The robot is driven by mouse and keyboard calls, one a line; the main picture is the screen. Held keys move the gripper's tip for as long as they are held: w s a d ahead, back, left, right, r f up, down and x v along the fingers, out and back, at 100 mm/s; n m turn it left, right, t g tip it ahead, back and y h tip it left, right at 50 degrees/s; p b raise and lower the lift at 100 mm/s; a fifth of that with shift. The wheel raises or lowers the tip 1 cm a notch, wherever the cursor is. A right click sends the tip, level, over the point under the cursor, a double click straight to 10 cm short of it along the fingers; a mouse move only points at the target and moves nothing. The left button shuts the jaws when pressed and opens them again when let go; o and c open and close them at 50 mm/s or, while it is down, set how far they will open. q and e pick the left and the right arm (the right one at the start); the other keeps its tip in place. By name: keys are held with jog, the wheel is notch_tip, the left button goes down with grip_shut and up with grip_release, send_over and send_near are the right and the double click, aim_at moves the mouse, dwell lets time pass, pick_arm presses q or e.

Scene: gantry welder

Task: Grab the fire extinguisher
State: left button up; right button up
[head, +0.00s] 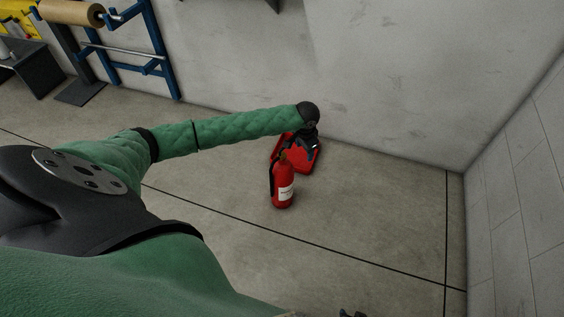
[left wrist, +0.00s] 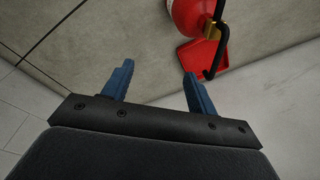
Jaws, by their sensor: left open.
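The red fire extinguisher (head: 284,188) with a white label stands upright on the concrete floor, its black hose on its left side. In the left wrist view the extinguisher (left wrist: 188,14) shows at the top, with a brass-coloured neck and black hose or handle parts. My left gripper (head: 313,132) is beyond the extinguisher, over a red base. In the left wrist view my gripper (left wrist: 159,70) has its two blue fingers apart, with nothing between them. The extinguisher lies beyond the right fingertip, apart from it as far as I can tell. My right gripper is not clearly visible.
The flat red base (head: 293,158) lies on the floor behind the extinguisher, near the grey wall (head: 400,80). A blue rack (head: 150,50) with a brown roll (head: 72,12) stands at the back left. The floor right of the extinguisher is clear.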

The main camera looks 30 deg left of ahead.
aim_at(282, 154)
pick_arm(q)
jog(key=a+f+n, duration=0.1)
jog(key=a, duration=0.2)
jog(key=a+f+g, duration=0.1)
jog(key=a+f, duration=0.1)
jog(key=a, duration=0.1)
jog(key=a+f+n+b, duration=0.1)
jog(key=a, duration=0.3)
jog(key=shift+w+f+n, duration=0.3)
jog(key=shift+w, duration=0.05)
jog(key=shift+a+f, duration=0.25)
jog(key=shift+a, duration=0.05)
jog(key=shift+f+b, duration=0.4)
jog(key=shift+f, duration=3.35)
pick_arm(e)
notch_tip(282, 154, down, 6)
jog(key=a+t, duration=0.1)
jog(key=t, duration=0.1)
jog(key=shift+w+a+y, duration=0.15)
jog(key=shift+a+y, duration=0.15)
pick_arm(q)
jog(key=shift+c, duration=0.2)
pick_arm(e)
jog(key=shift+r, duration=0.1)
pick_arm(q)
grip_shut()
pick_arm(e)
jog(key=shift+d, duration=0.1)
